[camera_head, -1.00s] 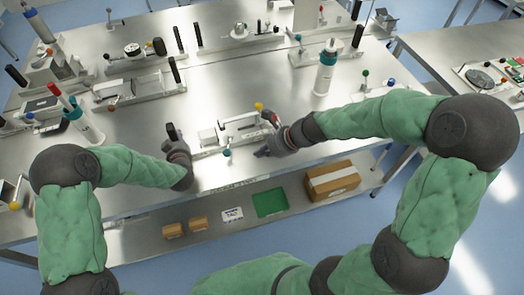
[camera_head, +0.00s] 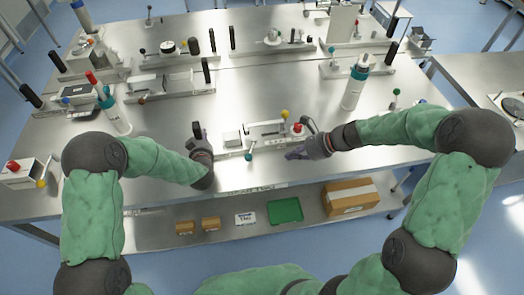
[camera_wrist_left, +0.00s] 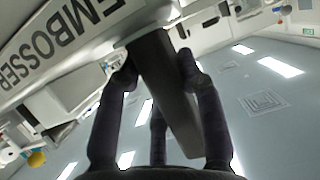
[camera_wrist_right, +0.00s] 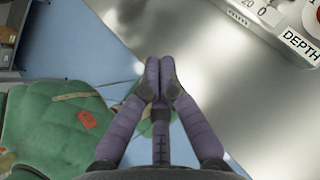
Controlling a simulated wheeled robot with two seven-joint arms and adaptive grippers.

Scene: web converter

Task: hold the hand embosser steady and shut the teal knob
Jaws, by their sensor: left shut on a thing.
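The hand embosser (camera_head: 262,134) is a low pale metal device near the front edge of the table. Its side lettering "EMBOSSER" (camera_wrist_left: 60,45) shows in the left wrist view. The small teal knob (camera_head: 248,157) is at its front side, between my two grippers. My left gripper (camera_head: 200,140) is shut on a dark upright handle (camera_wrist_left: 165,85) at the device's left end. My right gripper (camera_head: 296,154) is to the right of the teal knob, apart from it. Its fingers (camera_wrist_right: 160,75) are together and empty. The teal knob does not show in either wrist view.
A yellow knob (camera_head: 284,114) and a red knob (camera_head: 297,127) are at the embosser's right. A teal-topped bottle (camera_head: 353,88) stands behind to the right, another (camera_head: 116,112) to the left. Boxes (camera_head: 348,198) and a green tray (camera_head: 286,211) are on the lower shelf.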

